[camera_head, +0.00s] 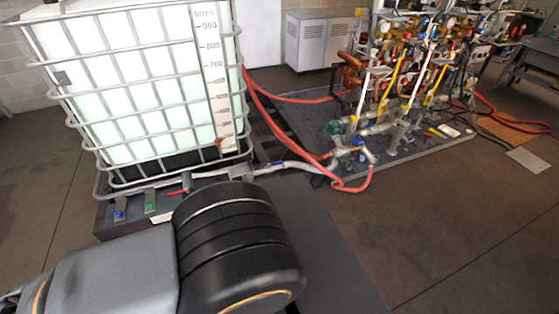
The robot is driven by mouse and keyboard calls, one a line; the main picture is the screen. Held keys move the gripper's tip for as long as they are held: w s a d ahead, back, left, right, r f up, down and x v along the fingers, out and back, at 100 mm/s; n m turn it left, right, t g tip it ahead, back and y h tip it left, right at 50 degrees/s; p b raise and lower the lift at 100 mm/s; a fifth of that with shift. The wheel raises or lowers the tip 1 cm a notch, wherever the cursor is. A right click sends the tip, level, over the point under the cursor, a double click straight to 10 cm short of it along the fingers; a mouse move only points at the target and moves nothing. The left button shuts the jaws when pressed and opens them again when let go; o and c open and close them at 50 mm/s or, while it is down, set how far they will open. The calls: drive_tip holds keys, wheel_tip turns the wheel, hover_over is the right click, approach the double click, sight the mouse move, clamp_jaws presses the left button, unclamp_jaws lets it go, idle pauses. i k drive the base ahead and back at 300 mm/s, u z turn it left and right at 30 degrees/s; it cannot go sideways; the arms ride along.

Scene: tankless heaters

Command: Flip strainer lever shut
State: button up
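A pipe skid (440,148) at the upper right carries a dense cluster of pipes, hoses and valves with red, yellow, blue and green handles. Low at its near left corner are a green-topped fitting (335,127) and a blue-handled fitting (358,143). A small red lever (178,192) lies by the outlet at the foot of the caged tank. I cannot tell which of these, if any, is the strainer lever, or how it is set. My gripper is out of view; only thick grey and black links of my arm show in the foreground.
A caged white tank (140,80) with a level scale stands at the left on a dark base. Red hoses (280,125) and a grey hose (300,167) run from it to the skid. A white cabinet (318,42) stands behind. The floor (450,220) at lower right is clear.

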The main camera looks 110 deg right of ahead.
sight(276, 163)
drive_tip(key=k, duration=0.6)
drive_tip(key=u, duration=1.25)
drive_tip(key=k, duration=2.65)
drive_tip(key=z, duration=3.25)
